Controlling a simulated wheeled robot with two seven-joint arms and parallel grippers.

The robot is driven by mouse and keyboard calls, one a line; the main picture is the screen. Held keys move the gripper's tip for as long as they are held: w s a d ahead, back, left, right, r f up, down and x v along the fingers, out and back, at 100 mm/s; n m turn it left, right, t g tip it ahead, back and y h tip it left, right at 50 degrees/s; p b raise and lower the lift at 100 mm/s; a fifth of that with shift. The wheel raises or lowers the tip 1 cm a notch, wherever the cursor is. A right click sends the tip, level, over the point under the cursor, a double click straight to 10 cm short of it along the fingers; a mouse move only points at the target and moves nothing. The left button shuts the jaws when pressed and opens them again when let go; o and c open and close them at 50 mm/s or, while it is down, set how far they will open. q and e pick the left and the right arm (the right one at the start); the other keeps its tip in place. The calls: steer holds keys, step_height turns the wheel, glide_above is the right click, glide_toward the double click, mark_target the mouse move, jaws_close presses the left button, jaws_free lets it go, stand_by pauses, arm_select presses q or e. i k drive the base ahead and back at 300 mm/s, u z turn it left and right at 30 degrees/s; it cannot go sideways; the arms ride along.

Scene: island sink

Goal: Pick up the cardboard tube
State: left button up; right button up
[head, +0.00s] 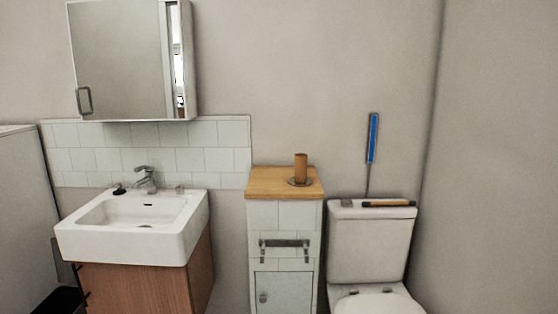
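A brown cardboard tube (301,168) stands upright in the head view, right of the middle. At its foot is a small grey round base (300,182); I cannot tell whether the tube rests on it or around a part of it. Both are on the wooden top (262,184) of a narrow white tiled cabinet (264,215). Neither of my grippers is in view.
A white sink (185,232) on a wooden cabinet stands to the left, below a mirror cabinet (118,60). A toilet (367,245) stands to the right. On its tank are a blue-handled tool (373,138) leaning on the wall and a brush-like item (388,203).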

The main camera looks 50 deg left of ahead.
mark_target(301, 159)
steer(key=u, duration=1.05)
steer(key=i, duration=1.1)
steer(key=u, duration=1.2)
